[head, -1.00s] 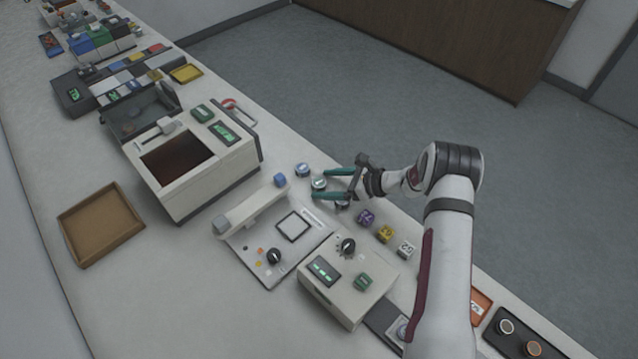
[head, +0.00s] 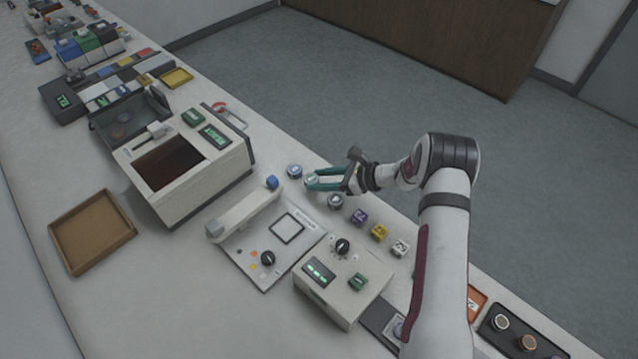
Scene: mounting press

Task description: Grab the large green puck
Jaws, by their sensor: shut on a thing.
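The large green puck (head: 312,180) is a small round piece with a pale top, at the right edge of the bench top in the head view. My gripper (head: 316,180) has come in from the right, and its two teal fingers are closed on the puck's sides. The fingers hide part of the puck. I cannot tell whether it still touches the bench.
A blue puck (head: 294,171) is close left of the fingertips, and a grey puck (head: 335,202) is just below them. A press machine (head: 188,165) stands to the left.

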